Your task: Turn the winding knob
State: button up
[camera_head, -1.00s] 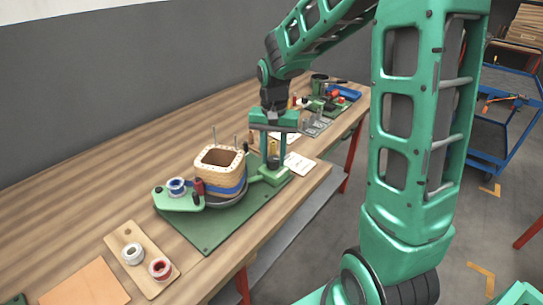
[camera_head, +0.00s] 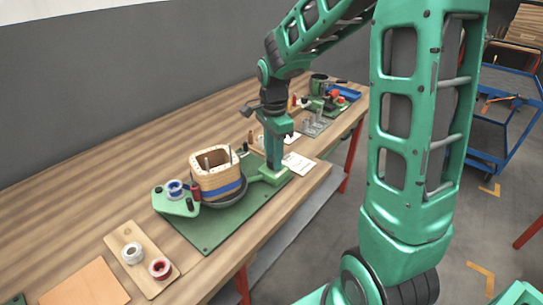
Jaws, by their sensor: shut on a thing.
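The winding machine's green base plate (camera_head: 226,221) lies on the bench near its front edge. A wound coil (camera_head: 214,176), tan with a blue band low down, sits on a dark round disc on it. My gripper (camera_head: 274,164) points down at the right end of the machine, over a green housing (camera_head: 269,176). It is shut on the winding knob, which its fingers hide. Its jaws are seen almost edge-on. A blue wire spool (camera_head: 175,187) and a red spool (camera_head: 195,191) stand on the green arm left of the coil.
A wooden board (camera_head: 143,273) with a white and a red-and-white spool lies at the front left. A white card (camera_head: 298,163) lies right of my gripper. Several tools and a blue tray (camera_head: 347,93) are farther back.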

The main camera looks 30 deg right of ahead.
jog(key=shift+w+r+m, duration=0.1)
jog(key=shift+w+m, duration=0.05)
jog(key=shift+m, duration=0.8)
jog(key=shift+w+m, duration=0.1)
jog(key=shift+m, duration=2.95)
jog(key=o, duration=1)
jog(key=shift+s, duration=0.1)
jog(key=shift+o, duration=0.2)
notch_tip(320, 180, up, 11)
jog(key=shift+f, duration=0.2)
